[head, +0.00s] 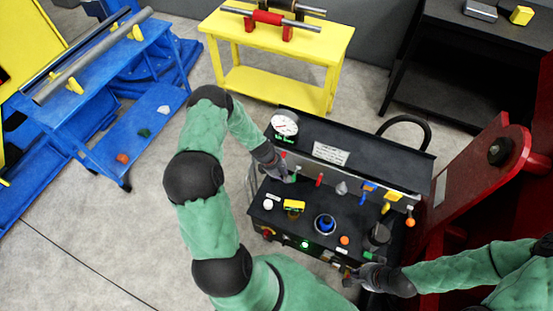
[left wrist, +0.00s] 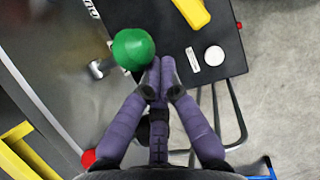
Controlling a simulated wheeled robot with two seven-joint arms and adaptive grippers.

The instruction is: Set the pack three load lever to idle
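The console (head: 262,212) has a row of levers along its raised back panel. Among them are a red one (head: 320,180), a grey one (head: 341,187), a blue one (head: 369,187) and a yellow one (head: 393,198). I cannot read which is pack three. My left gripper (head: 284,176) is at the left end of this row. In the left wrist view its fingertips (left wrist: 158,72) are together, right beside a green ball knob (left wrist: 133,48) on a metal stem. The knob is not between them. My right gripper (head: 354,276) is low by the console's front right corner; its fingers are unclear.
A round gauge (head: 285,125) sits on the console's upper left. A yellow block (head: 293,206), a blue knob (head: 325,224) and a dark cylinder (head: 379,235) stand on the deck. A red machine (head: 470,170) is close at right. Yellow (head: 270,85) and blue (head: 110,85) tables stand behind and left.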

